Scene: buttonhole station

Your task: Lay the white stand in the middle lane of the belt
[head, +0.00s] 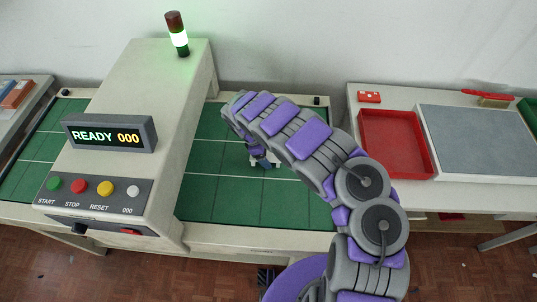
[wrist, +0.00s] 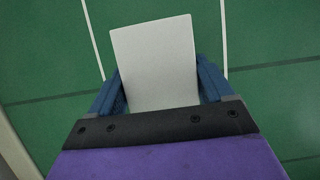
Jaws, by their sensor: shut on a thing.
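The white stand (wrist: 155,62) shows in the wrist view as a flat pale panel between the blue fingers of my gripper (wrist: 160,92). My gripper is shut on it. Behind it, the green belt (wrist: 40,50) carries two white lane lines, and the panel appears between them, slightly turned. In the head view my gripper (head: 264,162) is over the belt (head: 212,205), right of the machine housing, and my arm covers much of that area. Only a small pale bit of the stand shows there. I cannot tell whether the stand touches the belt.
The beige machine housing (head: 130,80) spans the belt on the left, with a READY 000 display (head: 110,134) and coloured buttons. A side table on the right holds a red tray (head: 395,172) and a grey mat (head: 480,145).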

